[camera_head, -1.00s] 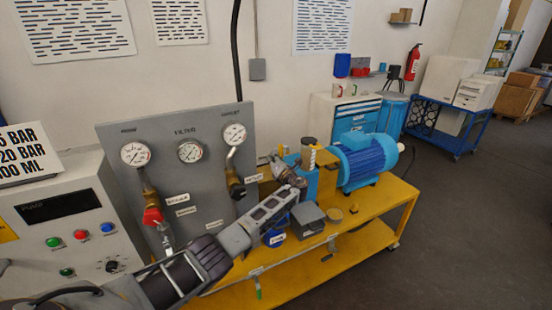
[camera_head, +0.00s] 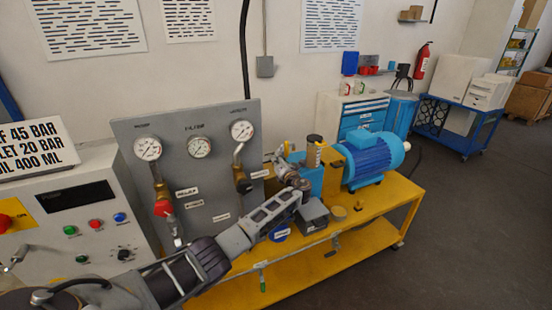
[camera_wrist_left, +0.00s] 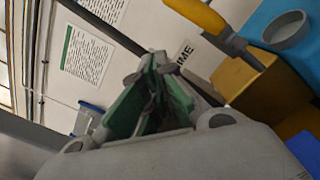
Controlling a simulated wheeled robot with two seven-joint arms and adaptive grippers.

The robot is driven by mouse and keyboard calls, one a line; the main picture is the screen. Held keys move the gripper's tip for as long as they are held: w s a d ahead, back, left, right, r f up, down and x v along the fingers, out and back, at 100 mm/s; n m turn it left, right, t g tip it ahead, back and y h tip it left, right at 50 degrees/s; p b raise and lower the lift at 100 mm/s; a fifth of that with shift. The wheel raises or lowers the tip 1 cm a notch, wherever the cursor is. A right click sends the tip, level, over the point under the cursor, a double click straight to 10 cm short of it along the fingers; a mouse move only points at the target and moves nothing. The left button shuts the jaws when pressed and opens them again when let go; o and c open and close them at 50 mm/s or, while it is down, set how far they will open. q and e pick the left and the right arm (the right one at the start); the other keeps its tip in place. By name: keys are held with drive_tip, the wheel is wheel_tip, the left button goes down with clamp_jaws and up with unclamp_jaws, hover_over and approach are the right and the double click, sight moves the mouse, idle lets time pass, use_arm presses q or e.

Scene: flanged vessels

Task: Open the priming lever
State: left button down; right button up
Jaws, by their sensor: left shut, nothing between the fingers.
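The priming lever, with a yellow handle (camera_wrist_left: 197,14) on a grey shank, runs across the top of the left wrist view beside a "PRIME" label (camera_wrist_left: 185,52). Its shank meets a brass-coloured block (camera_wrist_left: 262,88). In the head view a small yellow piece (camera_head: 287,147) by the pump, probably the handle, shows just beyond my left gripper (camera_head: 301,183). In the left wrist view my left gripper (camera_wrist_left: 158,68) has its green-padded fingers together at the tips, with nothing between them. The lever lies to the right of the fingertips and looks apart from them. My right gripper is not in view.
A yellow bench (camera_head: 385,207) carries a blue motor (camera_head: 372,160), a black-capped post (camera_head: 314,152) and a grey box (camera_head: 313,215). A grey gauge panel (camera_head: 205,165) and a control console (camera_head: 75,205) stand left. Open floor lies right.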

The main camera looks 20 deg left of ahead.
use_arm(q)
drive_tip(key=v, duration=0.7)
drive_tip(key=shift+s+d+b, duration=0.3)
drive_tip(key=shift+b, duration=0.05)
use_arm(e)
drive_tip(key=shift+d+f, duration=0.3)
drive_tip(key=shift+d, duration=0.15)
use_arm(q)
drive_tip(key=shift+r, duration=0.1)
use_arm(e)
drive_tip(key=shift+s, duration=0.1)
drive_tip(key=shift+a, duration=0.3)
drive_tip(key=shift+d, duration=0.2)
